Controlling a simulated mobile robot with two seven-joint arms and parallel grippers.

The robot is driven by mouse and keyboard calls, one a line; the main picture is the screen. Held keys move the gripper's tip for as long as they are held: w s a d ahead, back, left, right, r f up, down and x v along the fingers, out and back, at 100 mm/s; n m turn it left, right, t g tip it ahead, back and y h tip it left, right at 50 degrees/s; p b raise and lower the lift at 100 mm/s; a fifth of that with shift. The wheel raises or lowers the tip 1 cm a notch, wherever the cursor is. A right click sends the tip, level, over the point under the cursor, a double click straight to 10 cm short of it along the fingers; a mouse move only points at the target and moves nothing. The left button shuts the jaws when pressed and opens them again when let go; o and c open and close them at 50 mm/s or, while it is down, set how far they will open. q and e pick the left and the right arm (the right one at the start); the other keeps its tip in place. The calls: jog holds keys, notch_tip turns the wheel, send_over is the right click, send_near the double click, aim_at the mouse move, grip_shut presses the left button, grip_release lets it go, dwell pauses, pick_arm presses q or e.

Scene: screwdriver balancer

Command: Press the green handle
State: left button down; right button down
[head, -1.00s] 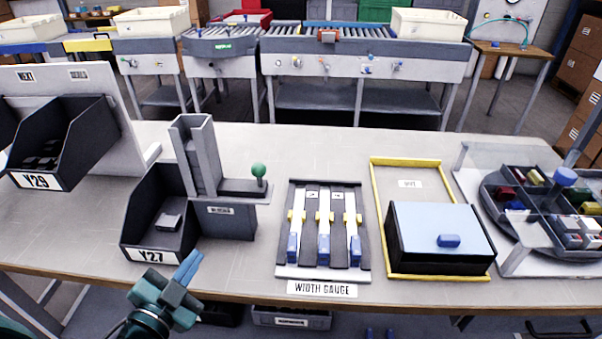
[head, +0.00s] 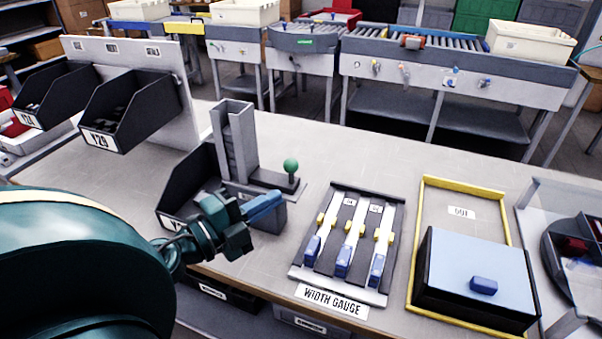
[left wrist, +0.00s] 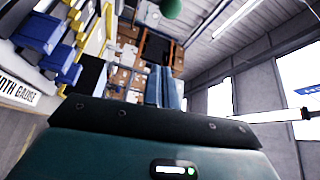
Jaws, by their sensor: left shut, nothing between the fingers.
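The green handle (head: 291,166) is a round ball knob on a short dark stem, on the dark base plate of a grey upright dispenser (head: 235,140). In the left wrist view the green ball (left wrist: 170,8) shows at the top edge, partly cut off. My left gripper (head: 268,204) is shut and empty, its blue fingers pointing right, nearer the camera than the handle and apart from it in the picture. Its fingers also show in the left wrist view (left wrist: 168,90). My left arm hides part of the black bin beside the dispenser. My right gripper is not in view.
A width gauge (head: 345,245) with blue and yellow sliders lies right of the dispenser. A blue-lidded black box (head: 470,270) sits in a yellow-framed area (head: 422,200). Black bins (head: 130,110) hang on a board at left. Bare table lies behind the handle.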

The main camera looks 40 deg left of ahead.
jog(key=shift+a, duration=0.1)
